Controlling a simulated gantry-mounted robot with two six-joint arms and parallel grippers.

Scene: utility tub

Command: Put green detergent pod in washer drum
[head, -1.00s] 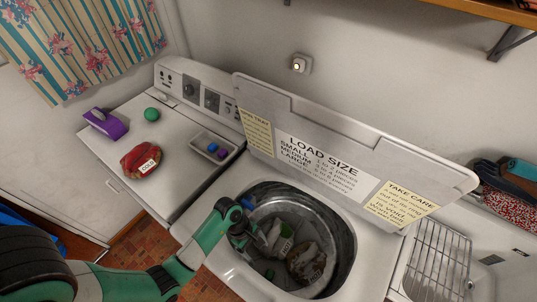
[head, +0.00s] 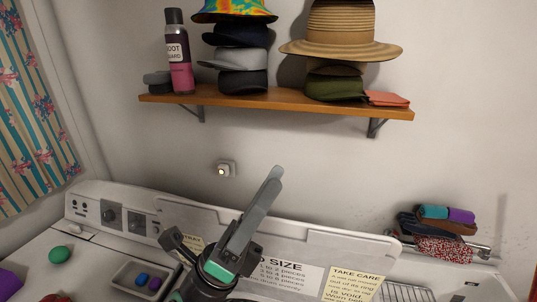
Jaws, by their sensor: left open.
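My left gripper (head: 222,205) is raised in front of the washer's open lid (head: 390,253), its fingers spread apart with nothing between them. The washer drum is out of view below the picture. A small tray (head: 122,279) on the machine at the left holds a blue pod (head: 142,279) and a purple pod (head: 155,284). No green pod shows in this tray. A larger round green ball (head: 59,255) sits on the same machine's top. My right gripper is not in view.
A wooden shelf (head: 260,101) with hats and a spray can (head: 178,52) hangs above the gripper. Rolled items (head: 445,217) lie at the right above a wire rack (head: 400,291).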

